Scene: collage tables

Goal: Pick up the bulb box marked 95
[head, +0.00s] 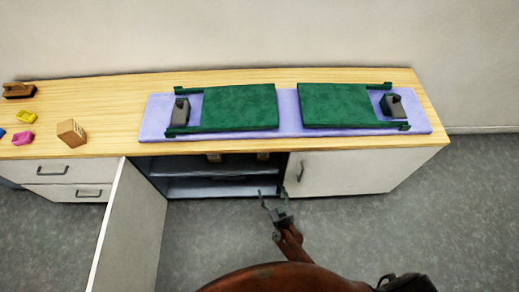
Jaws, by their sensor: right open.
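My right gripper (275,195) is open and empty, with its fingers pointing toward the open cabinet (210,192) under the counter. Two small tan boxes show at the top of the cabinet's opening, a left one (214,158) and a right one (263,156), both partly hidden by the counter edge. The gripper is in front of and below them, apart from both. A brown carton (71,132) with a pale label stands on the counter at the left. I cannot read a 95 on any box. My left gripper is not in view.
An open white door (130,228) juts out left of the cabinet; a shut white door (340,172) is on its right. A purple mat (290,125) with two green boards lies on the counter. Pink (22,138) and yellow (26,117) pieces lie left. Grey floor is clear.

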